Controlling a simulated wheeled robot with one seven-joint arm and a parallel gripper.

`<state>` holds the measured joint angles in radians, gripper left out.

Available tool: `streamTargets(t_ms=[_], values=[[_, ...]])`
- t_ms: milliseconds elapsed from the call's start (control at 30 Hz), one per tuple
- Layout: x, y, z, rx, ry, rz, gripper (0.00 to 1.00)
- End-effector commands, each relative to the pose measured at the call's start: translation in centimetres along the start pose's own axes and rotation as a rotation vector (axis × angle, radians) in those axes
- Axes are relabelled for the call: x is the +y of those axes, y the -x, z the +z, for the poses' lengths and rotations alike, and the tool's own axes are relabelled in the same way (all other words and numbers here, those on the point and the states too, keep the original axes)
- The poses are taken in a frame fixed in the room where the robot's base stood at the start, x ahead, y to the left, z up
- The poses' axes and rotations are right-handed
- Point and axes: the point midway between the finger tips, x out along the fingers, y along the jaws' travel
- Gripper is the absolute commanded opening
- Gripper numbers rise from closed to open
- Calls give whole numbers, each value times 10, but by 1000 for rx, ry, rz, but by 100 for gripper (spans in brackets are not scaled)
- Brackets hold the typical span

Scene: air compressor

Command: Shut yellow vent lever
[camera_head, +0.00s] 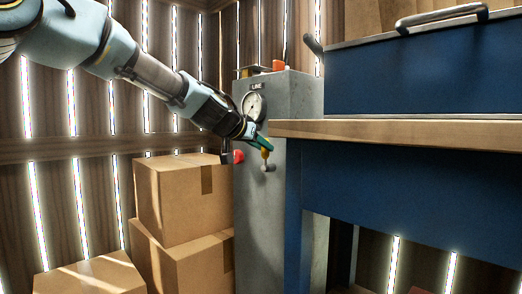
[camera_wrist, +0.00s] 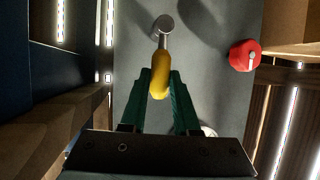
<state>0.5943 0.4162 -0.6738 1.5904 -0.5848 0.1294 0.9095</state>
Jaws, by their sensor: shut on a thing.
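The yellow vent lever (camera_wrist: 160,72) is on the front of the grey compressor cabinet (camera_head: 256,220). In the wrist view its yellow grip runs from a round metal pivot (camera_wrist: 163,25) down between my green fingers. In the head view the lever (camera_head: 265,154) is small, with its metal end just below my gripper (camera_head: 260,143). My gripper also shows in the wrist view (camera_wrist: 160,85), its two fingers shut on the yellow grip from both sides. The fingers partly hide the grip's sides.
A red knob (camera_head: 239,156) sits close beside the lever; it also shows in the wrist view (camera_wrist: 244,55). A pressure gauge (camera_head: 254,107) is above. A blue workbench with a wooden top (camera_head: 400,131) stands close on the right. Cardboard boxes (camera_head: 170,195) are stacked on the left.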

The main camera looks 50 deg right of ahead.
Motion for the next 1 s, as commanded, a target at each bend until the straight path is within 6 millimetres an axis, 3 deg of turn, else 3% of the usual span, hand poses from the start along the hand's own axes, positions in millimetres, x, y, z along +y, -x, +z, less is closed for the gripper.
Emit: streamTargets(t_ms=[333,367,600,1000], values=[[1,0,2,-4,-5,2,0],[1,0,2,-4,-5,2,33],[1,0,1,-2,-4,1,59],[-1,8,0,0,-2,-1,59]])
